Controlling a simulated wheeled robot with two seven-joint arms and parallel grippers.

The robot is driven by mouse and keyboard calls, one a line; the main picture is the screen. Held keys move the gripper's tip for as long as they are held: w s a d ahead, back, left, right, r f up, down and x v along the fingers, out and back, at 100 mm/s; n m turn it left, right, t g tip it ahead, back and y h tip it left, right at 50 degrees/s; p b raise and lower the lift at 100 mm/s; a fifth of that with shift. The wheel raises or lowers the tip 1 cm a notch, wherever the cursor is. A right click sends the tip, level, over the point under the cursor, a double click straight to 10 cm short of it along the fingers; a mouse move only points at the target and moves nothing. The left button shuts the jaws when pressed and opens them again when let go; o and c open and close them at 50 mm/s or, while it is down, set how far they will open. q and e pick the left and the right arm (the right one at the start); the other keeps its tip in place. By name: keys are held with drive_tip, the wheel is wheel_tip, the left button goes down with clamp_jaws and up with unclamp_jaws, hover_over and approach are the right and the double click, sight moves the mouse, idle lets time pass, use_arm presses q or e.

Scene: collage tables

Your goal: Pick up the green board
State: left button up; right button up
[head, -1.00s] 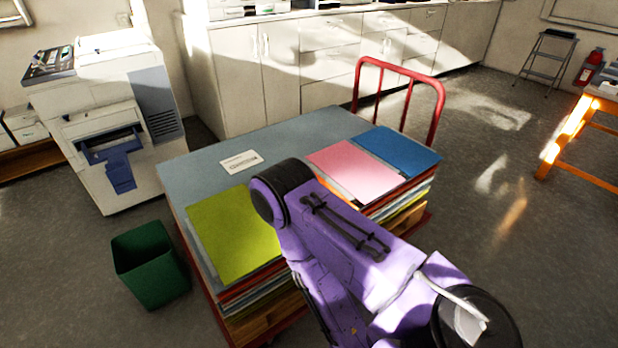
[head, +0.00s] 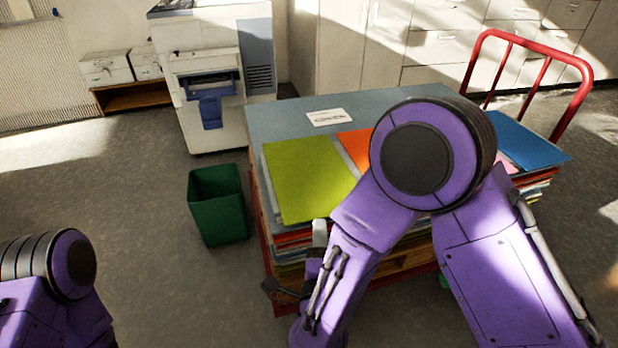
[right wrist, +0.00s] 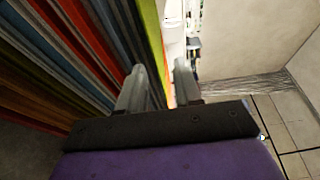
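The green board (head: 305,178) is yellow-green and lies flat on top of a stack of boards at the left front of the table. Its edge also shows in the right wrist view (right wrist: 152,42), along the stack's layered side. My right gripper (head: 301,262) is at the front side of that stack, low by the board's near edge. In the right wrist view its two fingers (right wrist: 160,85) are apart, with the green edge appearing to run between them. I cannot tell whether they touch it. Of my left arm only upper links show, at the lower left.
A red rail (head: 528,45) rises at back right.

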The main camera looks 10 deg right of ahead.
sight(321, 214)
drive_tip(key=x, duration=0.4)
drive_tip(key=f+x, duration=0.1)
drive_tip(key=x, duration=0.1)
drive_tip(key=shift+w+d, duration=0.2)
drive_tip(key=shift+w, duration=0.15)
clamp_jaws()
drive_tip(key=shift+r, duration=0.15)
